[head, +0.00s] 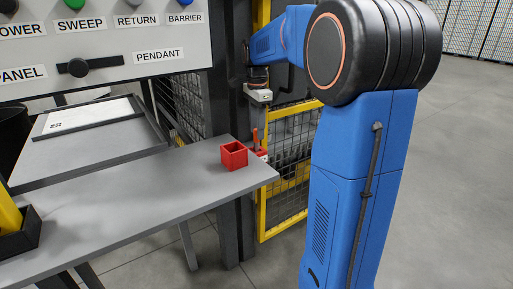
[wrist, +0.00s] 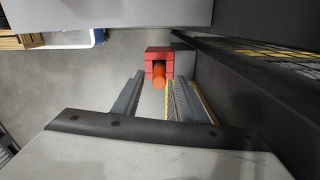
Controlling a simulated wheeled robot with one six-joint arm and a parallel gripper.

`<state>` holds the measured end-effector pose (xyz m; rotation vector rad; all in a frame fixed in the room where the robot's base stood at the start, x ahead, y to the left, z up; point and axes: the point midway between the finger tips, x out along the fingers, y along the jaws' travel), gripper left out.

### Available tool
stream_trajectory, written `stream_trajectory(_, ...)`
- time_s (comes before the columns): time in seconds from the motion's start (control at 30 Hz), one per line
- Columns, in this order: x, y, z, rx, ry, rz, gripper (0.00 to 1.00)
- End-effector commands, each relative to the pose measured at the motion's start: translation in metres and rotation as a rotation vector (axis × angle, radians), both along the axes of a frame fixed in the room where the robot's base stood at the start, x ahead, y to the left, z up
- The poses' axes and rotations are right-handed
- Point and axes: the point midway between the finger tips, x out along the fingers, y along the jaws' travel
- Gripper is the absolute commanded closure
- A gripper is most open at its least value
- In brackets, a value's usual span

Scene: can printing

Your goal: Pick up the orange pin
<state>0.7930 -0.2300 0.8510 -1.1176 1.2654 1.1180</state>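The orange pin (head: 255,138) stands upright in a red holder (head: 261,153) just beyond the table's right end. In the wrist view the orange pin (wrist: 158,82) shows end-on in front of the red holder (wrist: 158,52). My gripper (wrist: 155,95) is open, with one dark finger on each side of a clear gap. The pin lines up with this gap near the fingertips, and I see no contact. In the head view my light-grey wrist end (head: 258,94) is above the pin; the fingers are not clear there.
A red open box (head: 234,155) sits on the grey table's (head: 150,190) right end, close to the holder. A dark post and yellow-framed mesh fence (head: 290,165) stand close by. A label panel (head: 105,45) is at upper left.

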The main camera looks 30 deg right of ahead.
Motion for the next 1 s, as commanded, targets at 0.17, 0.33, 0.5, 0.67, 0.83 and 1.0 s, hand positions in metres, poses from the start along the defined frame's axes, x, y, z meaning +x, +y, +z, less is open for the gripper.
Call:
stream_trajectory(0.17, -0.001, 0.000, -0.010, 0.000, 0.001, 0.000, 0.61)
stream_trajectory(0.33, -0.002, 0.002, -0.033, 0.000, 0.002, 0.000, 0.61)
stream_trajectory(0.5, -0.002, 0.002, -0.051, 0.000, 0.001, 0.000, 0.61)
stream_trajectory(0.67, -0.001, 0.002, -0.055, 0.000, -0.001, 0.000, 0.61)
stream_trajectory(0.83, -0.001, 0.002, -0.055, 0.000, 0.000, 0.000, 0.66)
stream_trajectory(1.0, -0.001, 0.002, -0.055, 0.000, 0.000, 0.000, 1.00)
